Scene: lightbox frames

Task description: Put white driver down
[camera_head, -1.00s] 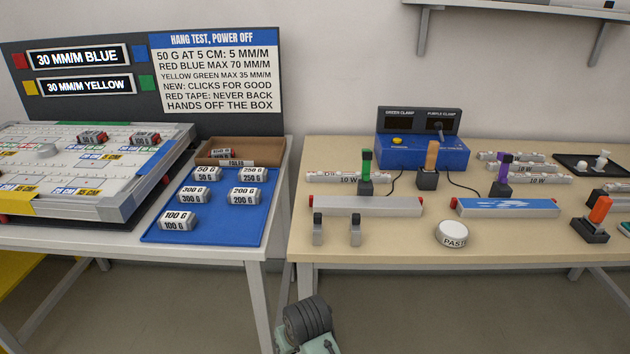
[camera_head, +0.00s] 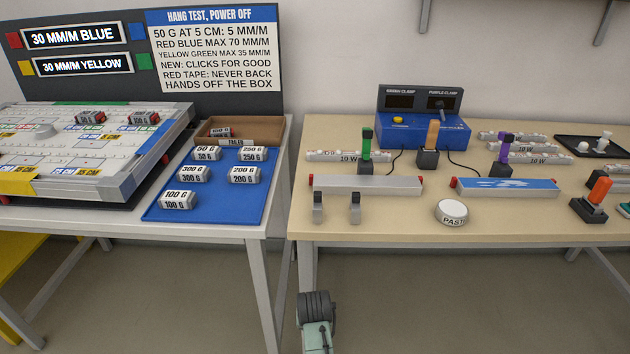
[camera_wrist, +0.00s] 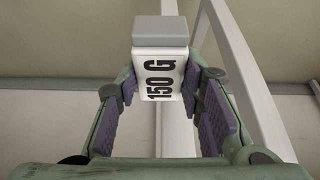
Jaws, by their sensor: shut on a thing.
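My gripper (camera_wrist: 165,92) is shut on a white block marked 150 G (camera_wrist: 160,76) with a grey top, seen between its purple pads in the wrist view. It is away from any table surface there. In the head view my arm shows at the bottom centre; the gripper and block cannot be made out. No thing labelled white driver shows. White bars marked 10 W lie on the right table, one at its left (camera_head: 348,156) and others at its back right (camera_head: 512,148).
A blue mat (camera_head: 215,212) on the left table holds several gram weights, with bare room at its lower right. A cardboard box (camera_head: 268,134) stands behind it. The right table (camera_head: 400,225) has clamps, a paste tub (camera_head: 452,212) and a blue power box (camera_head: 400,132). A gap separates the tables.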

